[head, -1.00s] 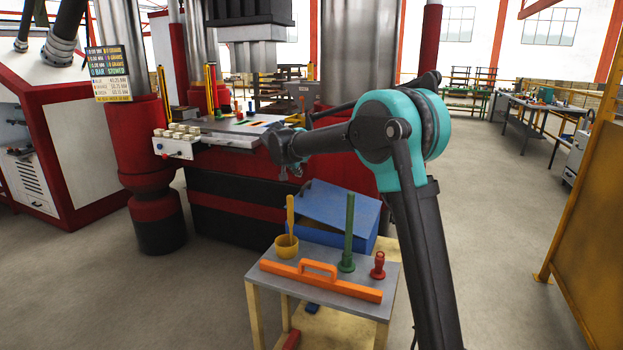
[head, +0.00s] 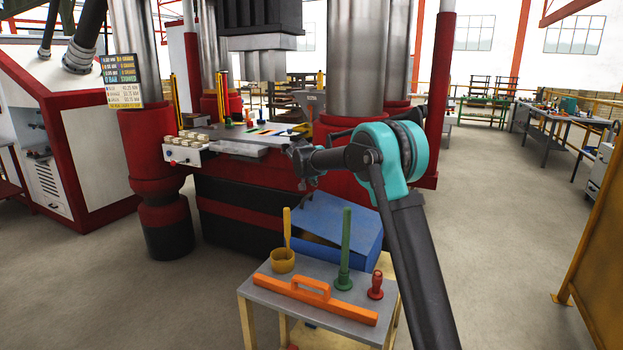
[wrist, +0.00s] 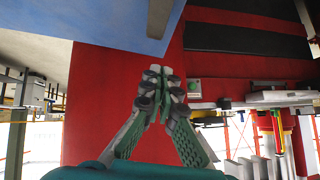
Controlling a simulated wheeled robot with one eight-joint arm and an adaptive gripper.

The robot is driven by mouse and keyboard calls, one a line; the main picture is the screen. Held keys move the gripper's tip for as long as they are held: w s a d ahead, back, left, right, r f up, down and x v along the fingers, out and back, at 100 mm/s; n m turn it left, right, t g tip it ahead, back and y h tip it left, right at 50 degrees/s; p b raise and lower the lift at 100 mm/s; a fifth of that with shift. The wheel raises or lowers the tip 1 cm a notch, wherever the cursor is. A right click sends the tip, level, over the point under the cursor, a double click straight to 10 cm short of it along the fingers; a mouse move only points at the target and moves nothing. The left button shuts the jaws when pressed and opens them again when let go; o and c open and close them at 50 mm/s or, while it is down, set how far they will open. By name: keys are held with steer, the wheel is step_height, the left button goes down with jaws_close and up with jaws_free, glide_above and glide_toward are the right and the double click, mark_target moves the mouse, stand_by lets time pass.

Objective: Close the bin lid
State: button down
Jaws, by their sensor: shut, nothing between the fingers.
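The blue bin (head: 366,258) stands behind the small table, against the base of the red press. Its blue lid (head: 338,219) is tilted, and a dark gap shows below its front left edge. How far the lid is raised is hard to tell. My gripper (head: 304,176) is in the air above and behind the lid, near the press bed, and seems apart from it. In the wrist view my gripper (wrist: 161,88) has its green-padded fingers together and empty. A blue surface of the bin (wrist: 120,18) shows at the top left there.
The small table (head: 262,296) in front holds a yellow cup (head: 283,262), a green upright rod (head: 345,250), a red knobbed piece (head: 375,287) and an orange float (head: 315,299). The red press (head: 240,200) stands behind. Open floor lies right.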

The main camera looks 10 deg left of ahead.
steer(key=shift+a+f, duration=0.2)
steer(key=shift+f, duration=0.75)
steer(key=shift+a+f, duration=0.15)
steer(key=shift+f, duration=0.75)
steer(key=shift+w+a+f+h, duration=0.1)
steer(key=shift+a+f+h, duration=0.15)
steer(key=shift+f, duration=0.6)
steer(key=shift+w+a+f+h, duration=0.1)
steer(key=shift+a+f+h, duration=0.15)
steer(key=shift+f, duration=0.6)
steer(key=shift+s+d, duration=0.1)
